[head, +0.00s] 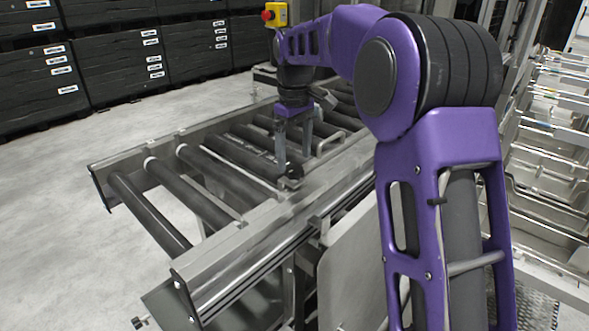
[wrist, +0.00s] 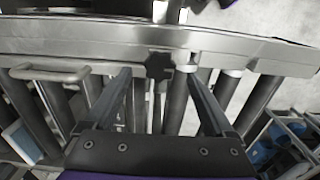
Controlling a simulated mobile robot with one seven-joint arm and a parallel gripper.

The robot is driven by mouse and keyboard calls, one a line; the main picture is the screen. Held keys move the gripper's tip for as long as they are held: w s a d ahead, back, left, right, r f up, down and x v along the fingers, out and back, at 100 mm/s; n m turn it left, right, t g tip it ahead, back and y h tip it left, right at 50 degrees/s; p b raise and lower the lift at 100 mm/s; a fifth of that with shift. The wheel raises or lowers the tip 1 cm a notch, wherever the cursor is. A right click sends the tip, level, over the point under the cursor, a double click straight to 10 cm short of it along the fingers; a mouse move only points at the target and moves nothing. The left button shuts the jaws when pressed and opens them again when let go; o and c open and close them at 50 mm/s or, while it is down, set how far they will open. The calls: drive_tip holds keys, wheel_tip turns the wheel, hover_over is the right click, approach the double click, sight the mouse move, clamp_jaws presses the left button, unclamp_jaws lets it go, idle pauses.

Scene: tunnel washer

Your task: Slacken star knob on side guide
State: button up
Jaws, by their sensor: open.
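The black star knob (wrist: 159,65) sits on the side guide (wrist: 215,41), a grey metal rail crossing the wrist view. My gripper (wrist: 160,75) is open, with one finger on each side of the knob. A gap shows between the knob and each finger, and nothing is held. In the head view my gripper (head: 294,165) points down at the guide rail (head: 262,214) of the roller conveyor. The knob is hard to make out there, small and dark near the fingers.
A bar handle (wrist: 50,74) is on the guide left of the knob; it also shows in the head view (head: 331,143). Dark rollers (head: 148,213) lie beside the rail. Black crates (head: 122,62) line the back wall. Open floor (head: 60,215) lies at left.

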sight(295, 175)
drive_tip(key=shift+f, duration=1.45)
drive_tip(key=shift+c, duration=0.2)
drive_tip(key=c, duration=1.3)
drive_tip(key=shift+r, duration=0.1)
